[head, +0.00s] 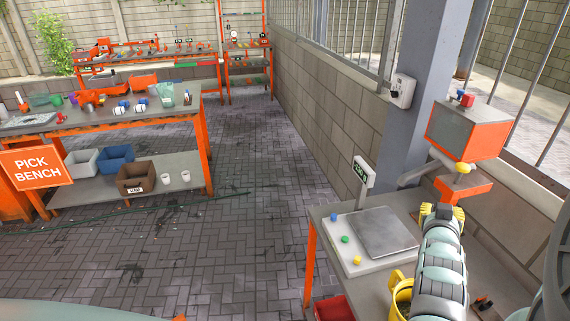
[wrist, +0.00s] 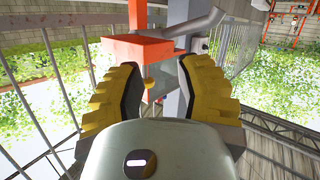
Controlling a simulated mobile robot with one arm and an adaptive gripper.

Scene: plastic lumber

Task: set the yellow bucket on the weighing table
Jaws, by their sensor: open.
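The weighing table (head: 330,280) stands at the right in the head view. On it is a scale with a grey metal plate (head: 382,233) and a small upright display. The yellow bucket (head: 400,298) shows at the near side of this table, partly hidden behind my arm; what it rests on is hidden. My gripper (head: 442,213) is raised over the table's right side, beyond the bucket and apart from it. In the wrist view its yellow fingers (wrist: 162,88) are spread with nothing between them; the bucket does not show there.
Blue, green and yellow small pieces (head: 345,239) lie left of the scale plate. A red bin (head: 334,309) is at the near edge.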

